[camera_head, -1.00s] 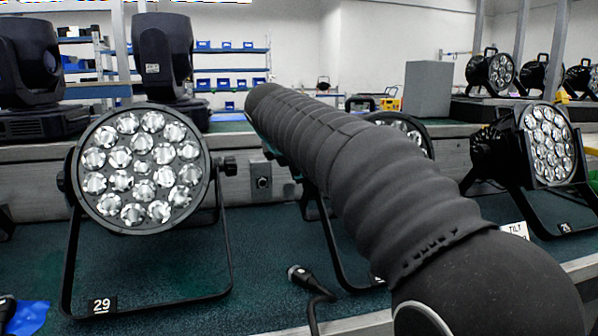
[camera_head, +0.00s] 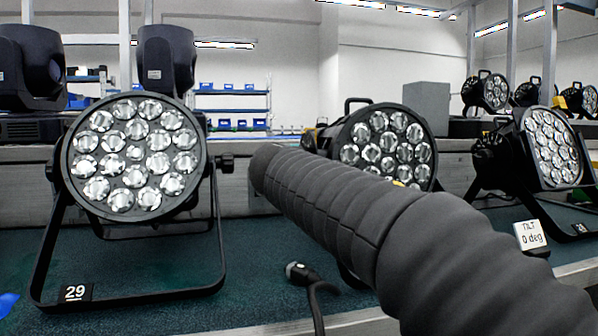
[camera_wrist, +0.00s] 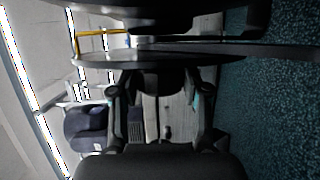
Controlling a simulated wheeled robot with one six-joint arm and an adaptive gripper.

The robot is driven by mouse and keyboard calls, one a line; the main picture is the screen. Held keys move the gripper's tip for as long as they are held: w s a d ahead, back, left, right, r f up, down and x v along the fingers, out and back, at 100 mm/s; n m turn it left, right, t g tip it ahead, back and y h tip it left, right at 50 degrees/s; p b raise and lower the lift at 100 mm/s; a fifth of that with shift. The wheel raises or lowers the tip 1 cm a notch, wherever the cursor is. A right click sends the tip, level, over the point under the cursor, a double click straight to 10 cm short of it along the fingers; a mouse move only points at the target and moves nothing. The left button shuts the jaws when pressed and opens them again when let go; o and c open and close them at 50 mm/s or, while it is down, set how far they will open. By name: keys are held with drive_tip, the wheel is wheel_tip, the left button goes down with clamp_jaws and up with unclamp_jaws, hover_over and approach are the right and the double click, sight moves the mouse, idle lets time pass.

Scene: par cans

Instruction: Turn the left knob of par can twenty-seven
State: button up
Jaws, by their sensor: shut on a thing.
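The middle par can (camera_head: 388,140) stands behind my arm in the head view, its lens face toward me and its lower part hidden. Its number label is not visible, so I cannot confirm that it is twenty-seven. In the wrist view, its dark body edge (camera_wrist: 150,60) crosses the upper part. My gripper (camera_wrist: 157,84) has its two fingers on either side of a dark side knob (camera_wrist: 155,80) and is shut on it. The knob's exact turn angle is not readable. My arm hides the gripper and knob in the head view.
Par can 29 (camera_head: 135,155) stands at left on its bracket. Another par can (camera_head: 550,147) stands at right. A black cable connector (camera_head: 300,273) rises in front. Teal carpet (camera_head: 130,262) covers the bench.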

drive_tip(key=shift+f+m+t, duration=0.15)
drive_tip(key=shift+m+t, duration=0.3)
drive_tip(key=shift+t, duration=0.55)
drive_tip(key=shift+f+m+t, duration=0.15)
drive_tip(key=shift+m+t, duration=0.3)
drive_tip(key=shift+t, duration=0.55)
drive_tip(key=shift+h, duration=0.4)
drive_tip(key=o, duration=1.2)
drive_tip(key=shift+c, duration=0.2)
drive_tip(key=v, duration=1.2)
drive_tip(key=shift+f, duration=0.3)
drive_tip(key=shift+w, duration=0.1)
